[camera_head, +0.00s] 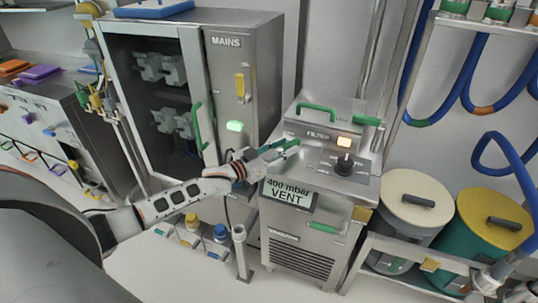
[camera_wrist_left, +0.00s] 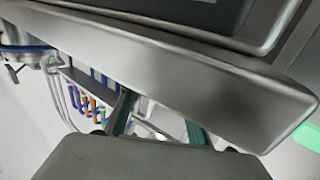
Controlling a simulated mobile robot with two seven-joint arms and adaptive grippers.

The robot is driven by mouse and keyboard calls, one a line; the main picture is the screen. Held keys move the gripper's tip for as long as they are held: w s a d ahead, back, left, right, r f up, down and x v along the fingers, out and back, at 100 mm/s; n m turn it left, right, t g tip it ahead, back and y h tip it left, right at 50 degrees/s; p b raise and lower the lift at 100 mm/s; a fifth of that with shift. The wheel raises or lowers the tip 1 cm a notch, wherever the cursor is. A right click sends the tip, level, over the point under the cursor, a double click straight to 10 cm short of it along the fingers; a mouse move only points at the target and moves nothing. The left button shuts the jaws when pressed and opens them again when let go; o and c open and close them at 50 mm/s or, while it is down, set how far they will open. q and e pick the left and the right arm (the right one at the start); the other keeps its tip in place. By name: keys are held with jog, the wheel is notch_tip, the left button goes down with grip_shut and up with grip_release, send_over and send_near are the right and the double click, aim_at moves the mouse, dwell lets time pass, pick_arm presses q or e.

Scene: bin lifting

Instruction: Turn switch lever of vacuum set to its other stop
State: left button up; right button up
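The vacuum set (camera_head: 300,247) is a grey steel cabinet in the middle of the head view, with a "400 mbar VENT" display on its upper front. Its switch lever (camera_head: 345,163) is a small black knob on a dark round base on the top panel, below a lit amber lamp (camera_head: 344,142). My left gripper (camera_head: 288,148) has green fingers and is open and empty. It is over the left part of the panel, left of the lever and apart from it. The left wrist view shows both fingers (camera_wrist_left: 160,112) spread below a grey metal edge; the lever is not visible there.
A green handle (camera_head: 317,107) and the FILTER housing stand behind the panel. A MAINS cabinet (camera_head: 243,80) with an open-looking front is at the left. Lidded drums (camera_head: 416,198) and blue hoses are at the right. Small bottles (camera_head: 192,221) stand low at the left.

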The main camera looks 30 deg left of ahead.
pick_arm(q)
jog(key=v, duration=0.8)
jog(key=shift+s+a+r, duration=0.1)
jog(key=shift+s, duration=0.1)
jog(key=shift+c, duration=0.4)
